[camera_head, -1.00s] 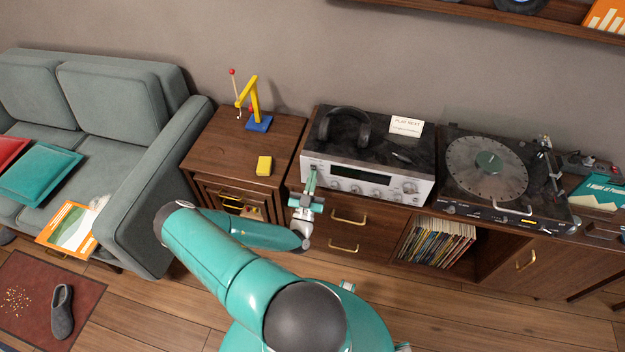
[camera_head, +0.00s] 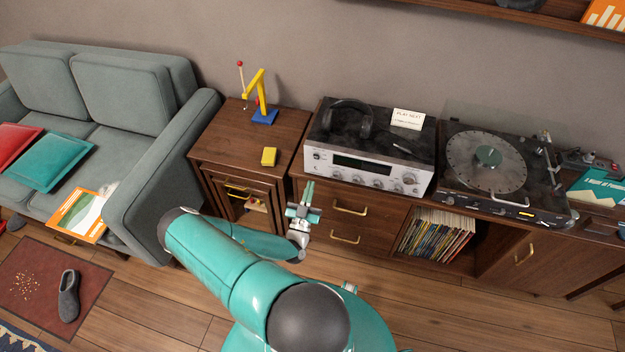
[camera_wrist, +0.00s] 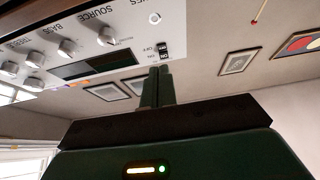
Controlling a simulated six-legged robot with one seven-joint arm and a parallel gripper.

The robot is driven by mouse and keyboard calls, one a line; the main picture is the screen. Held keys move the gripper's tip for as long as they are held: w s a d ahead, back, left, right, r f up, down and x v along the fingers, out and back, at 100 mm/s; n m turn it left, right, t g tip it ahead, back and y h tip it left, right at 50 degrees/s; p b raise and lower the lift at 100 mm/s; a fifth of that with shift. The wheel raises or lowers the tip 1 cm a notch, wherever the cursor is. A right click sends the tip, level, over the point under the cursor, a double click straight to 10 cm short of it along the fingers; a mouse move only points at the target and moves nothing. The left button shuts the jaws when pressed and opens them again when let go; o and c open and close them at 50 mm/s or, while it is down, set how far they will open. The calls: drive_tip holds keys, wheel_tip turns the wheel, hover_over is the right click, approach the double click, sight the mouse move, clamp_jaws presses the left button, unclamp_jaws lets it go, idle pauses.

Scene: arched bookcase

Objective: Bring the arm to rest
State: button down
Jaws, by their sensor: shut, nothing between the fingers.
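My teal arm reaches from the bottom of the head view toward the cabinet front. My gripper (camera_head: 308,188) is shut and empty, its fingers pointing up just in front of the drawers below the silver receiver (camera_head: 365,169). In the wrist view the two fingers of my gripper (camera_wrist: 157,87) are together with nothing between them. The receiver's knobbed front (camera_wrist: 75,50) fills the upper left of that view. I cannot tell how wide the gap between fingertips and receiver is.
A side table (camera_head: 220,147) holds a yellow block (camera_head: 269,157) and a yellow-blue crane toy (camera_head: 262,95). A turntable (camera_head: 490,170) stands right of the receiver, above a shelf of records (camera_head: 436,236). A grey sofa (camera_head: 150,190) stands at left. Wooden floor lies open in front.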

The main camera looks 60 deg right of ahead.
drive_tip(key=a+f, duration=0.4)
drive_tip(key=shift+s, duration=0.25)
